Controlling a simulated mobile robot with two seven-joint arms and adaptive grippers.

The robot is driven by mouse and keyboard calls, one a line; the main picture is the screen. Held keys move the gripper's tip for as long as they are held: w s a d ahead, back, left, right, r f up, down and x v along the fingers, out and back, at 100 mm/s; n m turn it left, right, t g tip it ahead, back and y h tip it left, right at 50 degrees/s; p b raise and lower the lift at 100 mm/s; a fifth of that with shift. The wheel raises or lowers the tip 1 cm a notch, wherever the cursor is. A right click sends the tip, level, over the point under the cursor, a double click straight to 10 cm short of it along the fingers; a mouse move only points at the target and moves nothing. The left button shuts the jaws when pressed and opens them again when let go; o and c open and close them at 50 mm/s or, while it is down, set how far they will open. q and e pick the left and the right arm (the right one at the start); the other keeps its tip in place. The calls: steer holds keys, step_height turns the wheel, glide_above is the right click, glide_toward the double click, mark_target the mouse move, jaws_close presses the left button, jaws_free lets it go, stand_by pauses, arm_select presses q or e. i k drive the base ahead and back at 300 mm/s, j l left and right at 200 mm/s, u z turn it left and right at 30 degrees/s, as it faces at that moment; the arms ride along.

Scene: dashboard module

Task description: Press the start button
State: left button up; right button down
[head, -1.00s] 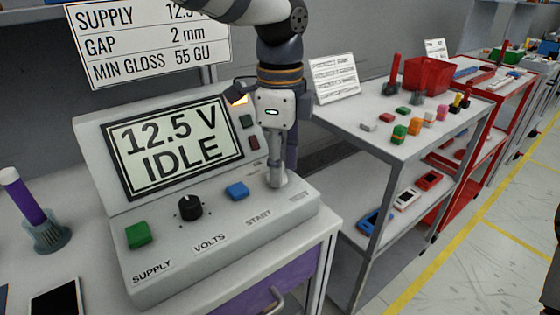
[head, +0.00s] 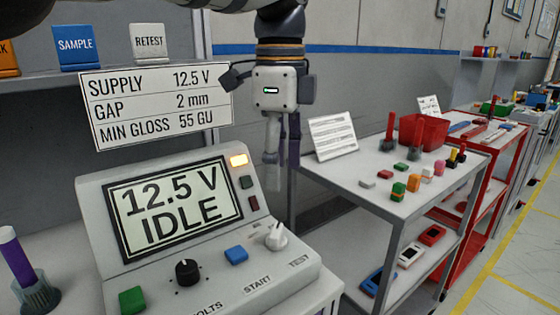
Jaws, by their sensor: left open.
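The blue button (head: 236,255) sits on the sloped front of the grey control module, above the word START. The module's screen (head: 175,208) reads 12.5 V IDLE. A black knob (head: 188,272) labelled VOLTS and a green button (head: 132,300) are to its left. A white knob (head: 276,236) above the word TEST is to its right. My left gripper (head: 272,158) points down above and behind the white knob, apart from the controls; it is open and empty. My right gripper is not in view.
A sign (head: 155,105) stands behind the module. A purple-topped tool in a holder (head: 36,292) is at left. A grey cart (head: 430,185) with small parts stands at right.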

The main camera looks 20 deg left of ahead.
mark_target(236, 254)
steer(key=k, duration=1)
